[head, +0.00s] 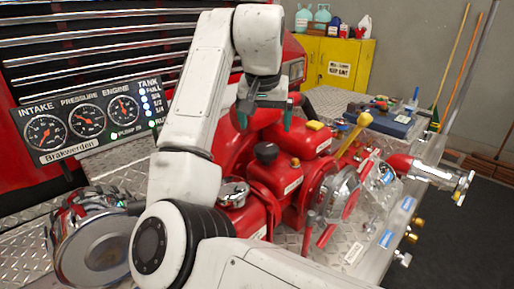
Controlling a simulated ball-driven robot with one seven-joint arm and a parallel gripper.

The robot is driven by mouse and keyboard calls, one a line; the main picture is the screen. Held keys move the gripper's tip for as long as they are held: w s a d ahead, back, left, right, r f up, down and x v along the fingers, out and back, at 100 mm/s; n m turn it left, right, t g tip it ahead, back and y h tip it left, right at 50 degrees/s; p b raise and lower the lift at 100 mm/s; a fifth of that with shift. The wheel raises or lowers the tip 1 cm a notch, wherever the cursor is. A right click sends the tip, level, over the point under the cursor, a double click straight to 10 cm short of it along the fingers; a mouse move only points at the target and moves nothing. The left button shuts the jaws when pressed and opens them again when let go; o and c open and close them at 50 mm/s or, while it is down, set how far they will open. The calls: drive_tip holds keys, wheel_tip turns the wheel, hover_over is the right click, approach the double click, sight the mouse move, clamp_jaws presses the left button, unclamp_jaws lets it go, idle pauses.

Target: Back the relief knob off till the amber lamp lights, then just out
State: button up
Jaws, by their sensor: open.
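A round black knob (266,152) stands on the red pump body (278,182) near the middle of the head view; it looks like the relief knob, but no label on it can be read. My gripper (265,118) hangs above it, a little to the back in the picture. Its two dark greenish fingers are spread and hold nothing. There is a visible gap between the fingertips and the knob. The gauge panel (88,118) at left has small green lights lit near its lower edge. I cannot make out an amber lamp; my arm covers the panel's right end.
A silver cap (233,192) and a large chrome inlet (92,240) stand left of the pump. A yellow-handled lever (354,134), a clear-fronted chrome fitting (338,192) and a red-and-chrome nozzle (430,174) are at right. A yellow cabinet (337,62) stands behind.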

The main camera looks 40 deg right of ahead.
sight(267, 148)
drive_tip(key=x, duration=1)
drive_tip(key=shift+d+f+p, duration=0.15)
drive_tip(key=shift+f+p, duration=0.05)
drive_tip(key=shift+p, duration=0.1)
drive_tip(key=shift+c, duration=0.3)
drive_tip(key=c, duration=1)
drive_tip(key=shift+o, duration=0.2)
drive_tip(key=shift+s+d+r+n+p, duration=0.1)
drive_tip(key=shift+r+n+p, duration=0.2)
drive_tip(key=shift+n+p, duration=0.7)
drive_tip(key=shift+n+t+y+p, duration=0.3)
drive_tip(key=shift+n+p, duration=0.1)
drive_tip(key=shift+p, duration=0.75)
drive_tip(key=shift+f+n, duration=0.25)
drive_tip(key=shift+n, duration=0.15)
drive_tip(key=o, duration=1)
